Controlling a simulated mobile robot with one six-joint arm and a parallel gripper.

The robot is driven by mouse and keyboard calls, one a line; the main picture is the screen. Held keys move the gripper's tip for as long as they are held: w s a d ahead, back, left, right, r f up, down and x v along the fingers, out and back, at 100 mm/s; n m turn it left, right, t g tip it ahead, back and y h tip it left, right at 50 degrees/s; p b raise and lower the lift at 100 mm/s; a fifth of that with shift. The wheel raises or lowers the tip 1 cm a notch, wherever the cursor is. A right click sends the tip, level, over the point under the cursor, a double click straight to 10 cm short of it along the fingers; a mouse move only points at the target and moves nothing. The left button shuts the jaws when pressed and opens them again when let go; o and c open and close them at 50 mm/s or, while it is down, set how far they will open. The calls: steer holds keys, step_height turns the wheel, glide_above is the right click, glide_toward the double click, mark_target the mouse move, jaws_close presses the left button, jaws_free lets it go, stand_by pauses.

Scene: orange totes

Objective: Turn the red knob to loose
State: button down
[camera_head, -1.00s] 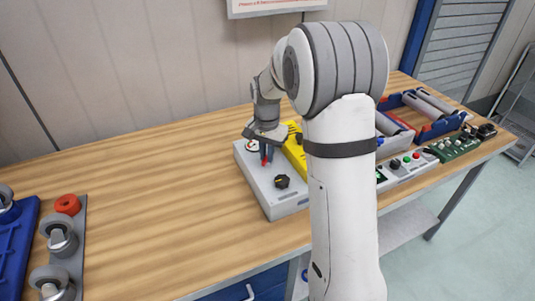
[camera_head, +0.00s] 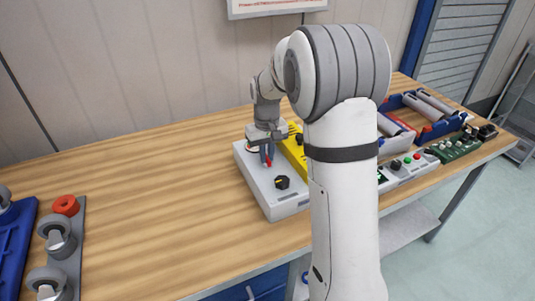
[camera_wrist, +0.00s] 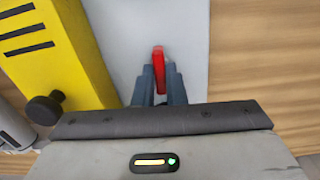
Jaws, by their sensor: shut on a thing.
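The red knob (camera_wrist: 159,62) shows in the wrist view as a narrow red bar between the fingertips of my gripper (camera_wrist: 159,82). The blue-grey fingers are shut on it. In the head view my gripper (camera_head: 267,156) points down at the grey box (camera_head: 290,203), and a bit of red shows at its fingertips. The far end of the knob sticks out past the fingers in the wrist view. Its base and any marking for loose are hidden or too small to read.
A black knob (camera_head: 282,182) sits on the same grey box, nearer the front. A yellow box (camera_head: 295,155) stands close on its right. Casters (camera_head: 57,236) and a blue tray (camera_head: 14,245) lie at the left. The table between is clear.

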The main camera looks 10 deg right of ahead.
steer(key=shift+r+n, duration=0.1)
steer(key=shift+n, duration=0.4)
steer(key=c, duration=1.5)
jaws_free()
step_height(320, 180, up, 7)
steer(key=shift+w+f, duration=0.1)
steer(key=shift+r, duration=0.45)
steer(key=s+t, duration=0.1)
steer(key=s, duration=0.8)
steer(key=s+m+t, duration=0.1)
steer(key=s, duration=0.8)
steer(key=s+m, duration=0.1)
steer(key=s, duration=0.8)
steer(key=shift+s+a+t, duration=0.15)
steer(key=shift+t, duration=0.25)
